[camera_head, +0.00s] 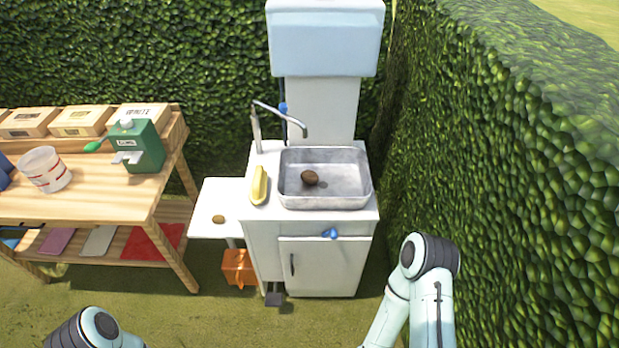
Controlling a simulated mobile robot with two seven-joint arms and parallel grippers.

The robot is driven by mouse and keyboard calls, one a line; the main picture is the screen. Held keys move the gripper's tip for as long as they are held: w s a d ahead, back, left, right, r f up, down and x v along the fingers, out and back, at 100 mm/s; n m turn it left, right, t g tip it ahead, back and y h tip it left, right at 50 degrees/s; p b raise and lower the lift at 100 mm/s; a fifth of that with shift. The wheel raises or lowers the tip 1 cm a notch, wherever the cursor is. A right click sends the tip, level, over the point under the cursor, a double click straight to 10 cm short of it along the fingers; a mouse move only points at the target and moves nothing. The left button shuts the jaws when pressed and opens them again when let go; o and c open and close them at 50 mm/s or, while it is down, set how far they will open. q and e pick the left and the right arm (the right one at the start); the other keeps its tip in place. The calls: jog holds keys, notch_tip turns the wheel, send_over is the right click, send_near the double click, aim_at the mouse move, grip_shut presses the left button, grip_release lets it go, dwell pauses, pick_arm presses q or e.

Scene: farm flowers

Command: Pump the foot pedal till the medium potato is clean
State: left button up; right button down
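A brown potato (310,178) lies in the metal sink basin (350,188). A curved faucet (290,118) reaches over the basin's back left, and no water stream is visible. A dark foot pedal (274,299) sticks out at the ground by the cabinet's front left corner. A smaller tan potato-like item (218,219) lies on the white side shelf. My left arm shows at the bottom left and my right arm at the bottom right. Both grippers are outside the picture.
A yellow brush or sponge (259,185) lies left of the basin. An orange box (238,267) sits under the side shelf. A wooden bench (90,200) with a bucket (45,169) and green machine (137,147) stands left. Hedges close the back and right. Grass in front is open.

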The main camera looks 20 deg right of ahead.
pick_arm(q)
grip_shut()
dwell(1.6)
